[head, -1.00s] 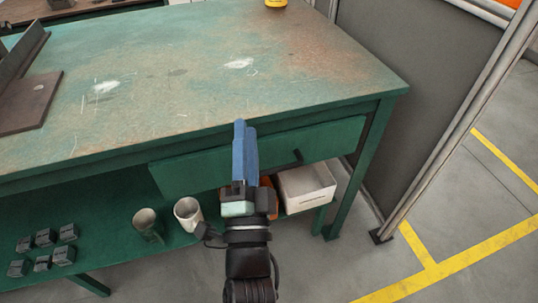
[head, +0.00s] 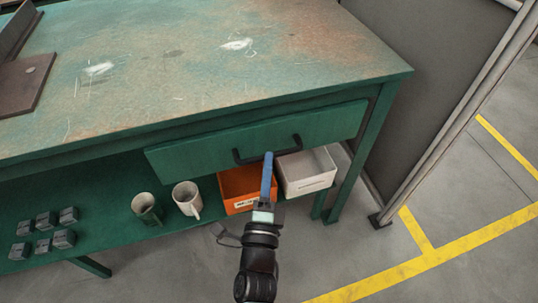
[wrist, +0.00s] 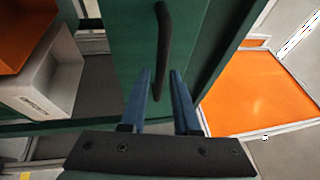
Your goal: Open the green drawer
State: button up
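The green drawer (head: 200,152) sits under the worktop of the green workbench (head: 200,85). Its front has a dark bar handle (head: 250,157), which stands upright in the wrist view (wrist: 162,40). I cannot tell whether the drawer is fully closed. My gripper (head: 268,156) has blue fingers and is in front of the handle, overlapping its middle in the head view. In the wrist view the fingers (wrist: 160,75) are apart, with the handle's lower part showing between them. Nothing is held, and contact with the handle cannot be told.
On the lower shelf (head: 105,180) are an orange bin (head: 236,183), a white bin (head: 306,176), two mugs (head: 186,196) (head: 147,208) and several dark blocks (head: 45,221). A bench leg (head: 352,160) and a grey partition (head: 430,90) stand right. Floor in front is clear.

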jog(key=shift+x, duration=1.6)
grip_shut()
